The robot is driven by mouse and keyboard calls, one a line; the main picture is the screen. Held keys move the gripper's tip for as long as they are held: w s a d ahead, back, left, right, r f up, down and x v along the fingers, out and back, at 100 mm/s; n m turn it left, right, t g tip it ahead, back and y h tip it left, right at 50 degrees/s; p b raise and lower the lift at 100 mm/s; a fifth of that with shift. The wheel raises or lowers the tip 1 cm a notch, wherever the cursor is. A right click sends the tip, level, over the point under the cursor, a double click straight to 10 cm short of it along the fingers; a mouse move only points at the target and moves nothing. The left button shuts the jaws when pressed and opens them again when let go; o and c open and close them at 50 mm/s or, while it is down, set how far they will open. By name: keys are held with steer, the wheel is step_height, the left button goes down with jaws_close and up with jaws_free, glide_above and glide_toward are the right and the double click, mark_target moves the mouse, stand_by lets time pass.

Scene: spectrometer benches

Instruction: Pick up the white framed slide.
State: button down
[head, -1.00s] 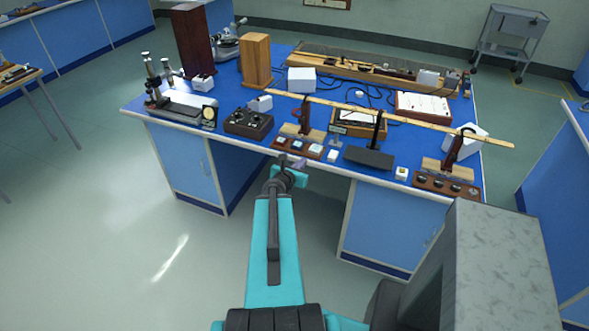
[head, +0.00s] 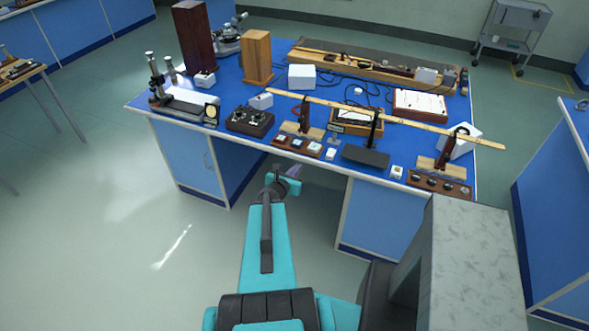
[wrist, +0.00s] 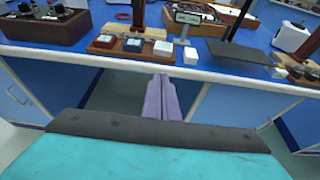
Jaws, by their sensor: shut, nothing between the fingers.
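Several small slide-like pieces lie along the bench's front edge. A white square piece with a darker centre (head: 397,172) lies farther right, past a black stand. I cannot tell for sure which is the white framed slide. My gripper (wrist: 160,80) has purple fingers, shut and empty, in front of the bench edge, apart from all pieces.
The blue bench (head: 225,102) is crowded. A long wooden rule (head: 400,120) on stands spans above the front pieces. The black stand base (head: 366,156) sits between the small white pieces. A control box (head: 250,121) is at left. The floor before the bench is clear.

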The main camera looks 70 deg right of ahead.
steer(key=shift+a, duration=0.25)
stand_by(0.3)
steer(key=w+a+f+m+g+y+b, duration=0.1)
steer(key=w+a+f+m+y+b, duration=0.35)
steer(key=a+f, duration=0.75)
steer(key=w+a+f+m+y+b, duration=0.2)
steer(key=w+a+f+m, duration=0.4)
steer(key=w+a+f, duration=0.65)
steer(key=s+a+f+m+g+y+b, duration=0.1)
steer(key=s+a+f+m+y+b, duration=0.1)
steer(key=a, duration=1.1)
steer(key=s+a+f+m+g+y+b, duration=0.1)
steer(key=s+a+f+m+y+b, duration=0.1)
steer(key=a, duration=1.1)
steer(key=s+a+f+m+g+y+b, duration=0.1)
steer(key=s+a+f, duration=0.4)
steer(key=a, duration=0.8)
step_height(320, 180, down, 2)
steer(key=shift+s+a+f+m+g+y+b, duration=0.1)
steer(key=shift+s+a+m+g+y+b, duration=0.25)
steer(key=shift+m+y+b, duration=0.7)
steer(key=shift+w+d+n, duration=0.1)
steer(key=shift+n, duration=0.2)
